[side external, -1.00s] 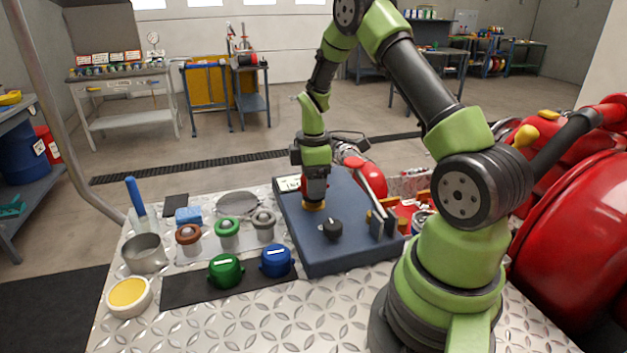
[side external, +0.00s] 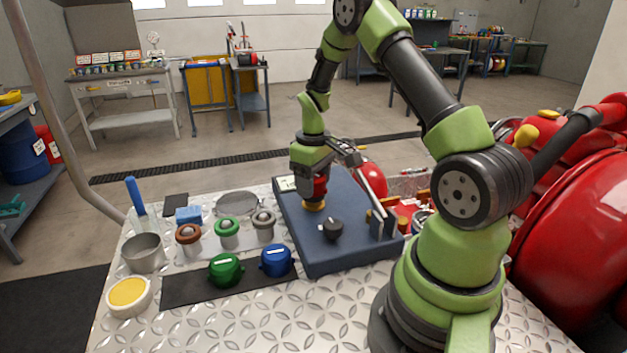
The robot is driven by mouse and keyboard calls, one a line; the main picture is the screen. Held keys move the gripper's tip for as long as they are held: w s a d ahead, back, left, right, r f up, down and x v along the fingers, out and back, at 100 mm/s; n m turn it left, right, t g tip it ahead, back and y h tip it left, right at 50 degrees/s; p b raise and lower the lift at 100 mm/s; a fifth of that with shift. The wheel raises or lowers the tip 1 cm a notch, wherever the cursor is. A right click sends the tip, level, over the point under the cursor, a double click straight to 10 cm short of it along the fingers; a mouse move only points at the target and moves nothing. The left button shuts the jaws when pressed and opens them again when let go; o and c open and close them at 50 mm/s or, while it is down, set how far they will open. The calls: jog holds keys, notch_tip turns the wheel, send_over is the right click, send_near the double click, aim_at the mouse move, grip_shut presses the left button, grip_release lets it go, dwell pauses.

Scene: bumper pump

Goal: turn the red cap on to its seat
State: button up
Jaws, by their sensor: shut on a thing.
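My gripper (side external: 318,178) points down over the blue-grey pump block (side external: 335,262) and is shut on the red cap (side external: 319,188). The cap is partly hidden by the gripper. Right below the cap is a yellow-orange ring, the seat (side external: 315,205), on top of the block. The cap sits over this ring; I cannot tell how far down it is on it.
A black knob (side external: 333,229) and upright plates (side external: 381,224) stand on the block near my gripper. A green cap (side external: 225,270) and a blue cap (side external: 276,261) lie on a dark mat to the left.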

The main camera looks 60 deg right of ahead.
jog(key=m, duration=0.4)
jog(key=shift+r, duration=0.1)
jog(key=m, duration=0.3)
jog(key=shift+m, duration=0.4)
jog(key=o, duration=1.3)
jog(key=shift+r, duration=3.4)
jog(key=shift+r, duration=0.1)
